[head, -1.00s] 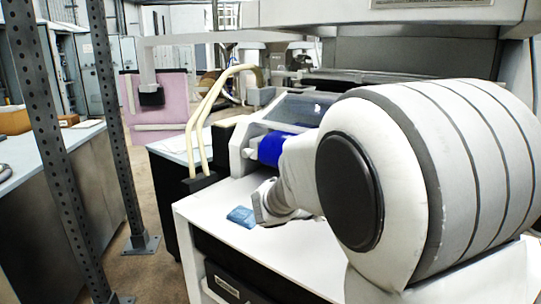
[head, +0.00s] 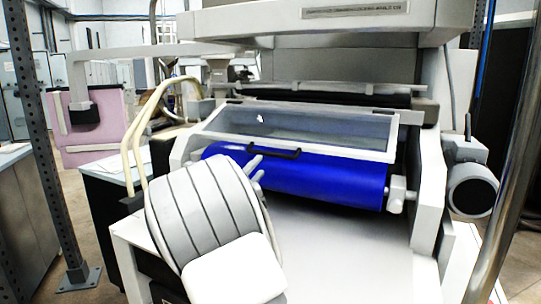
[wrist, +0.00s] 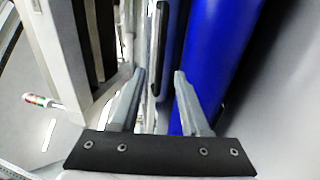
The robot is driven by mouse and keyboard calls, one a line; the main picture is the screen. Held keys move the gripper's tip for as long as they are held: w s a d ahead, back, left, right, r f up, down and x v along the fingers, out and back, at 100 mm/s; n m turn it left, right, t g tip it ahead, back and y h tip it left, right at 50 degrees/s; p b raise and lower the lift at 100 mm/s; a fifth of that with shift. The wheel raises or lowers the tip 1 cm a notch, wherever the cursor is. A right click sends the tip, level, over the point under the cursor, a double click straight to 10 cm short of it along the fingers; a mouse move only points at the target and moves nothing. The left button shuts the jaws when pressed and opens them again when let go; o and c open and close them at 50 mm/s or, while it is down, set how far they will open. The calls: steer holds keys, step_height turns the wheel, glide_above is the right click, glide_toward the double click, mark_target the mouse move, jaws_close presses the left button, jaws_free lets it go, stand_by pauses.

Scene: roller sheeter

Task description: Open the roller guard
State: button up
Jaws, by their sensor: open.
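The roller guard (head: 310,127) is a clear panel in a pale frame. It lies sloped above the blue roller (head: 325,182), whose front shows below the guard's lower edge. A black bar handle (head: 274,152) is on that lower edge. My gripper (head: 257,167) is just in front of the handle's left end, with its fingers open. In the wrist view the black handle (wrist: 159,45) shows between and beyond the open fingertips of my gripper (wrist: 160,76). The blue roller (wrist: 215,60) shows at right there. I see no contact with the handle.
The white table of the machine (head: 340,245) is clear in front of the roller. A grey side housing with a dark round end (head: 473,190) stands at right. Curved cream rods (head: 135,140) rise at left. A metal post (head: 505,190) stands at the right edge.

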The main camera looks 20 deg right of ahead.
mark_target(269, 155)
steer(key=x, duration=0.9)
steer(key=shift+d+r, duration=0.1)
steer(key=shift+c, duration=0.2)
jaws_close()
stand_by(1.0)
